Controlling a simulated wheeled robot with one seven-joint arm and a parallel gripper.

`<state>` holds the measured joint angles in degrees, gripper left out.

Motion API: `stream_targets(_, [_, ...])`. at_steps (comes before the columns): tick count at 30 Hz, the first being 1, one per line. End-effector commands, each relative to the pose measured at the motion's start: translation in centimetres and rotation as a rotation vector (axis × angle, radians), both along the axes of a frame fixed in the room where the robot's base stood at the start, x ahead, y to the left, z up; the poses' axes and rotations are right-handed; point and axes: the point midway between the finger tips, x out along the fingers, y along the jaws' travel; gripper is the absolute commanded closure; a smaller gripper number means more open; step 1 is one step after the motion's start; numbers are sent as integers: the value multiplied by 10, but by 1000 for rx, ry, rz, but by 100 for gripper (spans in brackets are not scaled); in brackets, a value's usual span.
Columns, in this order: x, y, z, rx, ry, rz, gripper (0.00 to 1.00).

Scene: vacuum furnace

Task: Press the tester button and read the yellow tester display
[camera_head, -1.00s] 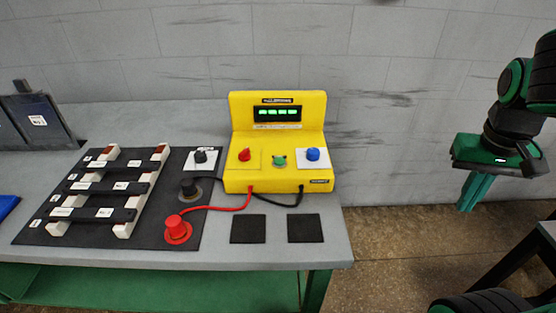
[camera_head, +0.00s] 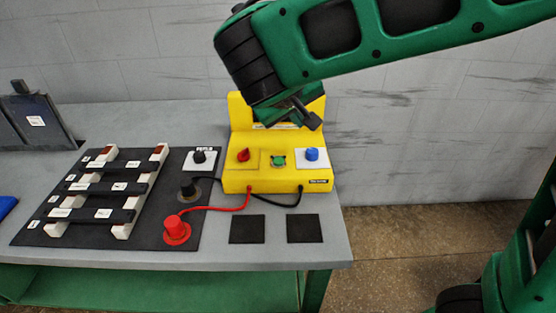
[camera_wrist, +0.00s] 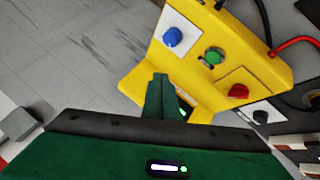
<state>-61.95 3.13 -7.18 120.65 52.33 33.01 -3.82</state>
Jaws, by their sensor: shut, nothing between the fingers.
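The yellow tester (camera_head: 270,178) stands on the bench, with a green button (camera_head: 278,161) between a red knob (camera_head: 243,155) and a blue knob (camera_head: 312,154). My arm crosses in front of its upper part and hides the display in the head view. In the wrist view my gripper (camera_wrist: 160,78) is shut and empty, near the yellow tester (camera_wrist: 235,65). The green button (camera_wrist: 213,56) shows up and right of the fingertips, apart from them. A small lit green patch, partly hidden beside the fingers, may be the display; no reading can be made out.
A red plug (camera_head: 176,229) and a black plug (camera_head: 189,187) have cables running to the tester. Left of it, a rack of dark bars (camera_head: 100,215) lies on a black mat (camera_head: 205,215). Two dark square pads (camera_head: 247,229) lie in front. A grey wall stands behind.

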Motion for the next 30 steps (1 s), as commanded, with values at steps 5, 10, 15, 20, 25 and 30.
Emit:
stream_targets(5, [-5, 43, 6, -21, -49, 69, 100])
stream_targets(10, [-7, 52, 8, -25, -61, 84, 100])
stream_targets(15, [-7, 52, 8, -24, -60, 84, 100])
stream_targets(20, [-7, 51, 6, -24, -60, 84, 100])
stream_targets(25, [-7, 51, -5, -27, -59, 83, 100])
stream_targets(30, [-7, 51, -26, -27, -58, 84, 100])
